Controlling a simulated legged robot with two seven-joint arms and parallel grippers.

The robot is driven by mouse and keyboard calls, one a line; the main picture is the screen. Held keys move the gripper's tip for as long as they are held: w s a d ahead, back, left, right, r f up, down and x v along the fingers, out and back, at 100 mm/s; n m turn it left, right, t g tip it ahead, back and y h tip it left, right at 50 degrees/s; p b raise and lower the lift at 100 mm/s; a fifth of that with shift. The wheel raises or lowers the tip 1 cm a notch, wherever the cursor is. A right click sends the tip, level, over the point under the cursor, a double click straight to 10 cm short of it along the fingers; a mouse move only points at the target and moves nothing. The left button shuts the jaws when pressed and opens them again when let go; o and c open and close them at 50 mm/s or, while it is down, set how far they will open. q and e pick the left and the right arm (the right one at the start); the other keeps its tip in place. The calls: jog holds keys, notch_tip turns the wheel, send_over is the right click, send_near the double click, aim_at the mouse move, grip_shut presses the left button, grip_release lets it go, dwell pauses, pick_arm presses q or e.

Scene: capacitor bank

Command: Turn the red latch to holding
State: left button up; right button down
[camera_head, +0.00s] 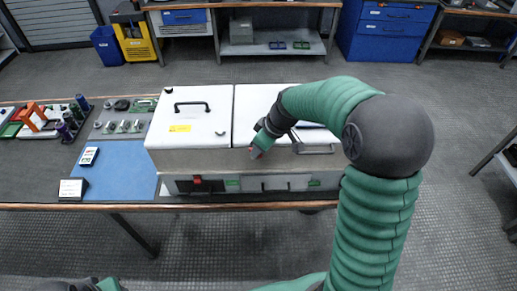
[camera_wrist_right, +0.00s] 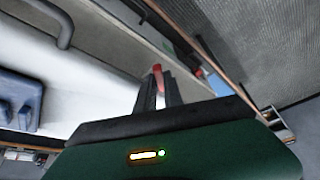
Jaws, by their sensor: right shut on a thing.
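A white two-lidded cabinet (camera_head: 190,122) stands on the bench with a grey front face. My right gripper (camera_head: 258,150) reaches down to the upper front edge of the cabinet, near its middle. It is shut on a small red piece, which looks like the red latch (camera_wrist_right: 157,74) and shows between the fingertips in the right wrist view. The fingers hide most of it, so its angle cannot be told. Another red part (camera_head: 197,180) sits on the cabinet's lower front, to the left. My left gripper is not in view.
A black handle (camera_head: 192,105) stands up from the left lid. A blue mat (camera_head: 105,172) with small cards lies left of the cabinet. A tray of small parts (camera_head: 126,122) and coloured spools (camera_head: 70,118) lie further left. The bench's front edge runs just below the cabinet.

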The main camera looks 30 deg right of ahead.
jog(key=shift+a+r+m+h+p, duration=0.2)
jog(key=shift+m+h+p, duration=0.15)
jog(key=shift+m, duration=0.55)
jog(key=m+h+p, duration=0.1)
jog(key=m+p, duration=0.1)
jog(key=shift+a+r+m, duration=0.1)
jog(key=shift+m, duration=0.2)
jog(key=m+h+p, duration=0.1)
jog(key=m+p, duration=0.2)
jog(key=shift+a+h+p, duration=0.15)
jog(key=shift+h+p, duration=0.1)
jog(key=shift+p, duration=0.05)
jog(key=shift+w+f+m+h+p, duration=0.15)
jog(key=shift+m+h+p, duration=0.25)
jog(key=shift+m+p, duration=0.95)
jog(key=shift+f+m, duration=0.1)
jog(key=shift+m, duration=0.15)
jog(key=c, duration=1.7)
grip_release()
jog(key=shift+c, duration=0.2)
